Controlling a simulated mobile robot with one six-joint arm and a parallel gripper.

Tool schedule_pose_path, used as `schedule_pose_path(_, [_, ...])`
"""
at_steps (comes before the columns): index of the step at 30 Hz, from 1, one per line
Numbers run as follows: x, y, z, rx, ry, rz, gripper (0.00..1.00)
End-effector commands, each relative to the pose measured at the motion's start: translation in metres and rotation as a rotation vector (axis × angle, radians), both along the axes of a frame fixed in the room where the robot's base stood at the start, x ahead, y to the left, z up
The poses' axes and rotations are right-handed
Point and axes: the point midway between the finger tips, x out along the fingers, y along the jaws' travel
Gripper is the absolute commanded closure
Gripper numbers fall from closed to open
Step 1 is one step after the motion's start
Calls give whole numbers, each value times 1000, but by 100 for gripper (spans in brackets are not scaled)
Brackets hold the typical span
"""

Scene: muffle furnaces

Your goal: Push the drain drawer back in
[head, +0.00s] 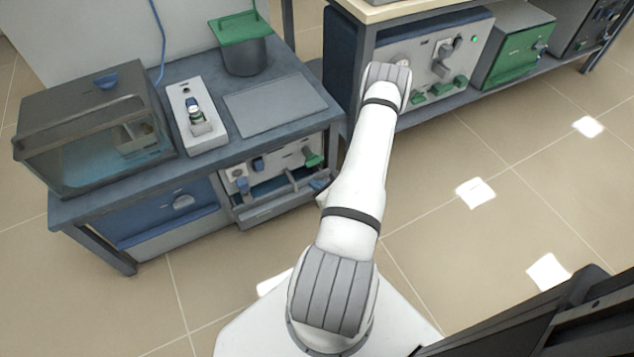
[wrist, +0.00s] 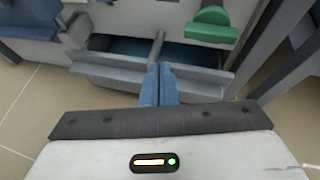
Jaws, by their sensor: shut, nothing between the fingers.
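The drain drawer (head: 275,208) is a grey open-topped drawer low in the unit under the blue bench, and it stands out from the unit's face in the head view. In the wrist view its grey front wall (wrist: 105,78) runs across behind my fingers, with a dark blue inside and a divider showing beyond. My gripper (wrist: 158,84) has its two blue fingers shut together, empty, at the middle of the front wall. I cannot tell whether they touch it. In the head view my gripper is mostly hidden by my arm, near the drawer's right end.
A green handle (wrist: 212,24) sits above the drawer's right side. On the bench (head: 75,208) stand a glass-sided tank (head: 85,125), a white device (head: 193,115) and a green-lidded pot (head: 245,55). A second bench with more units stands at the right. The floor in front is clear.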

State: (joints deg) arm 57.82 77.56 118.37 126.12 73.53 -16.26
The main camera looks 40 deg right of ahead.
Motion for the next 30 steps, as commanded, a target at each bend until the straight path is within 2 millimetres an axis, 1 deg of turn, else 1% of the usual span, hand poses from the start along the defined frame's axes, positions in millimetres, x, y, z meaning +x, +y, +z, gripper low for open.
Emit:
schedule_pose_path(1, [-16, -7, -21, 17, 22, -77, 100])
schedule_pose_path(3, [-32, -16, -40, 28, 44, -159, 100])
schedule_pose_path(6, [-49, -23, -58, 38, 67, -235, 100])
schedule_pose_path(8, [-53, -25, -64, 39, 74, -259, 100])
schedule_pose_path(10, [-53, -27, -70, 40, 78, -272, 100])
schedule_pose_path(14, [-40, -30, -79, 40, 78, -271, 100])
schedule_pose_path(24, [21, -44, -115, 37, 76, -268, 100])
schedule_pose_path(26, [30, -46, -121, 39, 77, -269, 100])
schedule_pose_path(27, [38, -49, -119, 37, 76, -269, 100])
schedule_pose_path(30, [52, -52, -118, 39, 76, -270, 100])
